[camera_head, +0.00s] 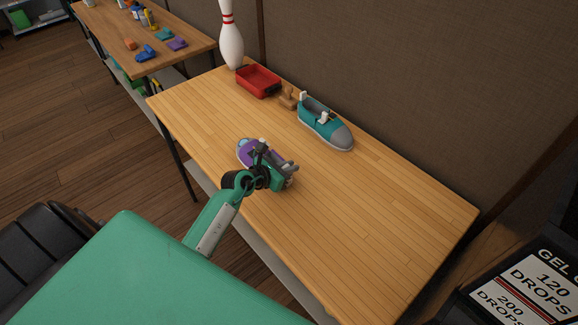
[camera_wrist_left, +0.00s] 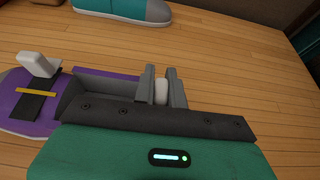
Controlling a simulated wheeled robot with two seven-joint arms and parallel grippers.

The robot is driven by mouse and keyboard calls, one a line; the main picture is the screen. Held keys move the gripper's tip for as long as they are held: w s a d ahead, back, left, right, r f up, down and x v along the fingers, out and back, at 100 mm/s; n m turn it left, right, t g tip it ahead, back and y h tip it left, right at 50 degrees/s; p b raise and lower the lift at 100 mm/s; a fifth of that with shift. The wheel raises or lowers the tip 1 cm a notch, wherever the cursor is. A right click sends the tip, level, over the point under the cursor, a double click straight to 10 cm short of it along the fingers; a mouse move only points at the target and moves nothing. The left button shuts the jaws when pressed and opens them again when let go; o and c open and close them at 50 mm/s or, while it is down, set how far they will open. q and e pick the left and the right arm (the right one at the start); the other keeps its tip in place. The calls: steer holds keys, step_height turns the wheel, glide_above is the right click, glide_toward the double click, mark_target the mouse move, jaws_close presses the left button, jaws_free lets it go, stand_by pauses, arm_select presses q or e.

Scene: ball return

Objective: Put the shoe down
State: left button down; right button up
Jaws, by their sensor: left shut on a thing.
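A purple shoe (camera_head: 246,150) with a white toe-side tab is at the middle-left of the wooden table (camera_head: 380,215). My left gripper (camera_head: 284,166) is over it and shut on a white part of it. In the left wrist view the purple shoe (camera_wrist_left: 30,95) shows its grey inside and a dark strap with a yellow band. The fingers (camera_wrist_left: 162,90) of my left gripper close on a small white tab there. The shoe is very close to the tabletop; I cannot tell whether it touches. My right gripper is not in view.
A teal shoe (camera_head: 325,122) with a grey toe stands behind, near the wall. A red tray (camera_head: 258,81), a small wooden block (camera_head: 288,99) and a bowling pin (camera_head: 231,38) are at the back left. The right and front of the tabletop are clear.

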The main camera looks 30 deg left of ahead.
arm_select(q)
steer(key=c, duration=1.8)
jaws_free()
steer(key=shift+f, duration=0.15)
steer(key=shift+c, duration=0.2)
steer(key=o, duration=0.4)
